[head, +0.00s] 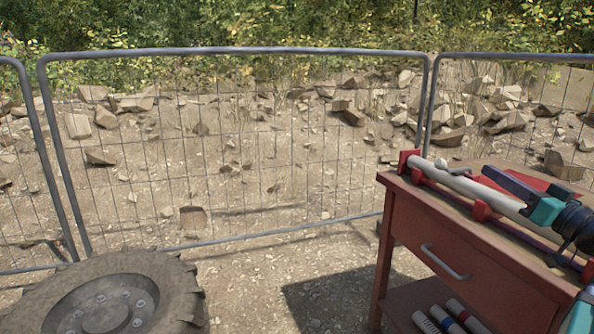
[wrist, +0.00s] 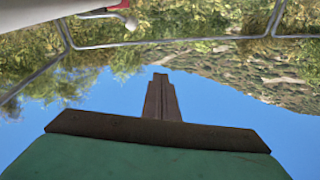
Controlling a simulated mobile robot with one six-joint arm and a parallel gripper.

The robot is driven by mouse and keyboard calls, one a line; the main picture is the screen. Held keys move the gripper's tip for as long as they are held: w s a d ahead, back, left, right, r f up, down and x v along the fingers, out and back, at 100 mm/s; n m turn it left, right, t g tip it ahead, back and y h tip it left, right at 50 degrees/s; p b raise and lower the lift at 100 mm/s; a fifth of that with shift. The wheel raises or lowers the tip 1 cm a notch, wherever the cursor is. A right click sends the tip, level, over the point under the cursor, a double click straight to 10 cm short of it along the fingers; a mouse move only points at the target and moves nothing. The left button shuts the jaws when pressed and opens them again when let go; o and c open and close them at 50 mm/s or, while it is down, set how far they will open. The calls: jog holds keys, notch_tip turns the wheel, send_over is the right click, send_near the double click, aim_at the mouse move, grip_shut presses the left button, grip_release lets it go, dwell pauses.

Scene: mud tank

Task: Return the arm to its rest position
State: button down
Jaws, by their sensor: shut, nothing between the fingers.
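My gripper (head: 488,171) is at the right of the head view, with dark fingers on a teal body. It is above the red workbench (head: 455,236), close to a pale pipe (head: 460,184) held in red clamps (head: 481,210). Whether it touches the pipe I cannot tell. In the wrist view, which looks upside down, the fingers (wrist: 160,98) are together and empty against blue sky. A pale cylinder (wrist: 50,10), likely the pipe, shows at the upper left. Part of my arm is cut off by the right edge of the head view.
A large tyre (head: 107,298) lies at the lower left. Metal mesh fence panels (head: 240,150) stand behind, with rubble (head: 505,110) beyond. Several tubes (head: 455,310) lie on the bench's lower shelf. Gravel ground between tyre and bench is clear.

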jog(key=w+a+f+g+y+p, duration=0.45)
jog(key=w+a+f+p, duration=0.7)
jog(key=a+f, duration=0.4)
jog(key=s+a+f+g+p, duration=0.3)
jog(key=a+f+g+p, duration=0.45)
jog(key=a+f, duration=0.95)
jog(key=s+a+f+g+h+p, duration=0.2)
jog(key=s+a+f+g+p, duration=0.15)
jog(key=s+f, duration=0.65)
jog(key=s+a+f+g+h+p, duration=0.25)
jog(key=s+a+f+g, duration=0.25)
jog(key=s+f, duration=0.5)
jog(key=s+d+f+g+h+p, duration=0.1)
jog(key=s+d+f+g, duration=0.1)
jog(key=s, duration=0.4)
jog(key=s+d+f+g+h+p, duration=0.1)
jog(key=s+f+p, duration=0.1)
jog(key=s, duration=0.3)
jog(key=s+d+f+m+g+h, duration=0.1)
jog(key=s+d+f+h, duration=0.1)
jog(key=d, duration=0.6)
jog(key=shift+s+h, duration=0.85)
jog(key=shift+h, duration=0.25)
jog(key=shift+d+f, duration=0.1)
